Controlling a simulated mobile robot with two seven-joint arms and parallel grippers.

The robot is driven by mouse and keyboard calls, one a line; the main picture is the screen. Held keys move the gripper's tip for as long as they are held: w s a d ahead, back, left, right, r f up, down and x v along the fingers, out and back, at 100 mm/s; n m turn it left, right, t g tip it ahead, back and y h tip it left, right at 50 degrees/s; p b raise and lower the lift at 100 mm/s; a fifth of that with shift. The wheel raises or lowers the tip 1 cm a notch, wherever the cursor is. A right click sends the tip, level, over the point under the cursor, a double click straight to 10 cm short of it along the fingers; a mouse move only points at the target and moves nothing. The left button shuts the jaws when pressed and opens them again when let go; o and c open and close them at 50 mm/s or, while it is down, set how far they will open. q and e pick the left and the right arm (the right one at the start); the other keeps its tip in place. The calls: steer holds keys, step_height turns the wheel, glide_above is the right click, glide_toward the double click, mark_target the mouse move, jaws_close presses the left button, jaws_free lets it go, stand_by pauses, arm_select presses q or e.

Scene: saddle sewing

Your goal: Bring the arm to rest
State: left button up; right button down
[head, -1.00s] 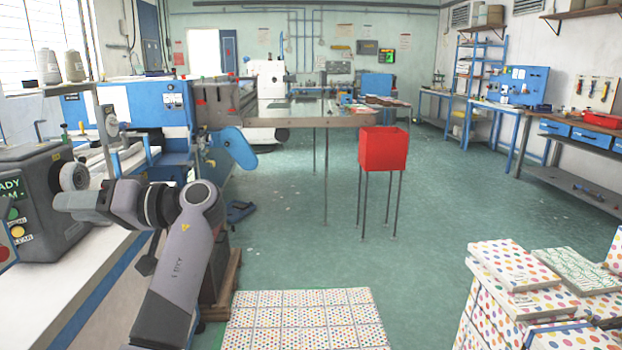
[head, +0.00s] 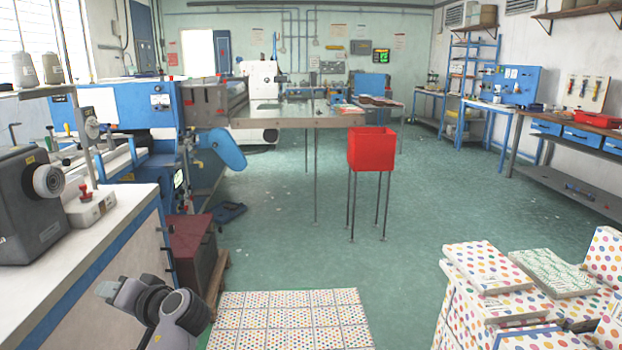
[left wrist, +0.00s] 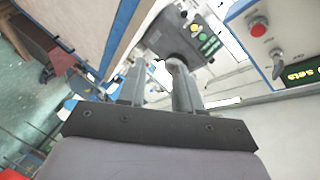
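My left arm shows at the bottom left of the head view, low in front of the white-topped bench (head: 110,235). Only its dark and grey links show clearly there; I cannot make out the fingers in that view. In the left wrist view the two grey fingers of my left gripper (left wrist: 157,75) stand apart with a gap between them. Nothing is seen held between them. My right gripper is in neither view.
A dark machine with a handwheel (head: 48,181) stands on the bench. Dotted booklets lie on a pallet (head: 290,320) and in stacks (head: 500,268) at right. A red bin (head: 371,149) stands on thin legs. Green floor (head: 290,225) is open between.

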arm_select(q)
steer(key=s+d+f+m+t+h, duration=0.1)
steer(key=s+d+f+m+h, duration=0.15)
steer(key=f, duration=0.35)
steer(key=s+d+f+m+t+h, duration=0.1)
steer(key=s+d+f+t+h, duration=0.15)
steer(key=f, duration=0.45)
steer(key=s+d+f+m+h, duration=0.2)
steer(key=s+f+h, duration=0.1)
steer(key=f, duration=0.3)
steer(key=s+d+f+h, duration=0.2)
steer(key=s+d+h, duration=0.2)
steer(key=s, duration=0.5)
steer(key=s+d+f+n+t+h, duration=0.1)
steer(key=s+d+f+h, duration=0.2)
steer(key=s+d, duration=0.3)
steer(key=s+h+p, duration=0.1)
steer(key=s, duration=0.2)
steer(key=shift+d+f+h, duration=0.25)
steer(key=shift+d+h, duration=0.05)
steer(key=shift+d, duration=0.05)
steer(key=shift+a+n, duration=0.15)
steer(key=shift+n, duration=0.1)
